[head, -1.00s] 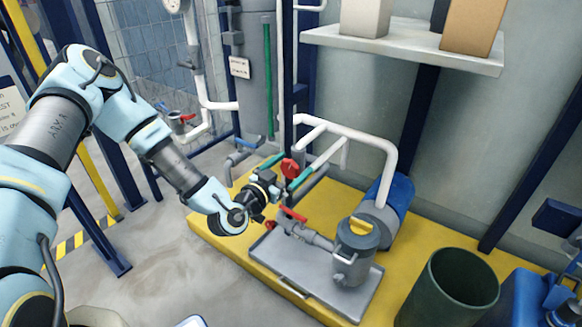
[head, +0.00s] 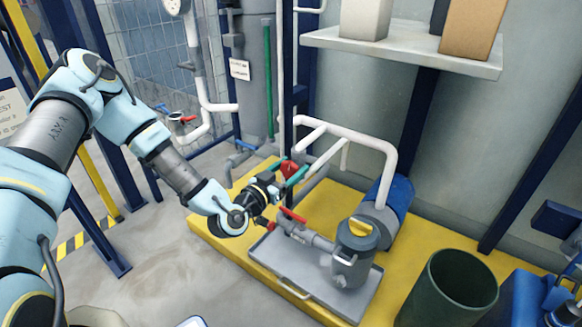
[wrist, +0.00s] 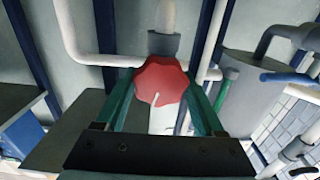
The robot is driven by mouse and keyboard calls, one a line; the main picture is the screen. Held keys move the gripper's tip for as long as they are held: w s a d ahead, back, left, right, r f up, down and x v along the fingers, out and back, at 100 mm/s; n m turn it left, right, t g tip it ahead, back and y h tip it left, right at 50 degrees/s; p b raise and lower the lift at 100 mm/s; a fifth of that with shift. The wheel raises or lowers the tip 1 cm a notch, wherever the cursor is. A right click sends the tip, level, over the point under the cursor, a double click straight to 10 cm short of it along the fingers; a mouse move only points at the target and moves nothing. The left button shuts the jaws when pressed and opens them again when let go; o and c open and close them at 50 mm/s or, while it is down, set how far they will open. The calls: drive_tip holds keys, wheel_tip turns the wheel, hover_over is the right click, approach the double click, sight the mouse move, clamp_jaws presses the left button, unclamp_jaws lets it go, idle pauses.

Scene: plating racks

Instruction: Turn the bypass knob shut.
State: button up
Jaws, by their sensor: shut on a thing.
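The red lobed knob (head: 289,168) sits on the white and grey pipework above the yellow platform; I take it to be the bypass knob. In the wrist view the knob (wrist: 165,76) faces me, with a white pointer line slanting to its lower edge. My gripper (head: 287,171) has one teal finger on each side of the knob. In the wrist view my gripper (wrist: 160,84) is shut on it, the fingers against its left and right sides. The knob's stem is hidden behind it.
A red lever handle (head: 292,215) stands just below my gripper, near a grey lidded canister (head: 352,268) on a grey tray (head: 287,268). White pipes (head: 345,130) run right of the knob. A blue motor (head: 398,196) and a green bin (head: 450,290) stand farther right.

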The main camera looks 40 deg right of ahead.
drive_tip(key=n, duration=0.3)
drive_tip(key=shift+w, duration=0.1)
drive_tip(key=o, duration=1.4)
drive_tip(key=shift+c, duration=0.2)
drive_tip(key=shift+a+p, duration=0.15)
drive_tip(key=shift+p, duration=0.15)
drive_tip(key=p+v, duration=0.1)
drive_tip(key=v, duration=0.9)
drive_tip(key=shift+a+p, duration=0.3)
